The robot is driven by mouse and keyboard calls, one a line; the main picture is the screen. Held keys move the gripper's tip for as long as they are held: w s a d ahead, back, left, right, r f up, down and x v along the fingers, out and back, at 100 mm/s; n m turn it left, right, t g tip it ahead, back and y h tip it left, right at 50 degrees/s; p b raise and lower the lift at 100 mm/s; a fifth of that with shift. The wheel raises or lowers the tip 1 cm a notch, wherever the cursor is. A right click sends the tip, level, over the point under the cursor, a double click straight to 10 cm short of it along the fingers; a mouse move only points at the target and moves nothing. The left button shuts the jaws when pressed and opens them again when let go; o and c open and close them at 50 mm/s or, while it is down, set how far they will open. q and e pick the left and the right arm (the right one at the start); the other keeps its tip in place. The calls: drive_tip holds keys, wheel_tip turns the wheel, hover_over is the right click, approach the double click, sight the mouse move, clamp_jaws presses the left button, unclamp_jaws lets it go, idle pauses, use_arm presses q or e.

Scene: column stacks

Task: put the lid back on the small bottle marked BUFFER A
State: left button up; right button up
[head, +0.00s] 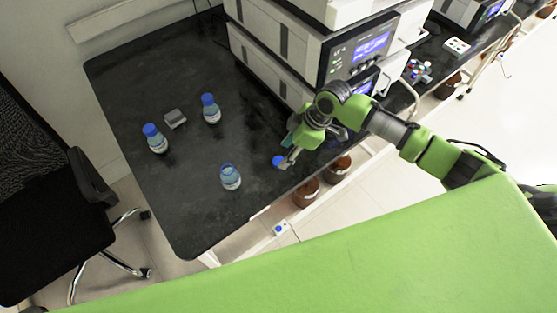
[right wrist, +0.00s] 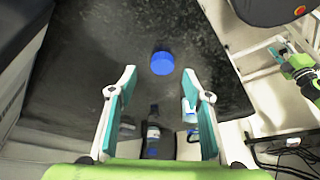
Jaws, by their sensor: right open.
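The loose blue lid (head: 278,161) lies on the dark bench top near its right edge. It shows in the right wrist view (right wrist: 162,63) just beyond and between my fingertips. My right gripper (head: 288,162) is open around empty space, close to the lid. A small clear bottle (head: 230,180) with no cap and a bluish rim stands upright left of the lid. Its label is too small to read. A bottle partly behind one finger also shows in the right wrist view (right wrist: 189,110). My left gripper is not in view.
Two blue-capped bottles (head: 155,142) (head: 211,112) stand farther back on the bench (head: 180,215), with a small grey block (head: 175,118) between them. Stacked instruments (head: 330,45) stand behind my right arm. Brown bottles (head: 306,192) are below the bench edge. An office chair (head: 50,190) is at left.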

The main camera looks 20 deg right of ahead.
sight(279, 161)
drive_tip(key=x, duration=0.4)
drive_tip(key=shift+s+a+p, duration=0.1)
drive_tip(key=shift+a+p, duration=0.05)
drive_tip(key=shift+p, duration=0.2)
drive_tip(key=c, duration=0.8)
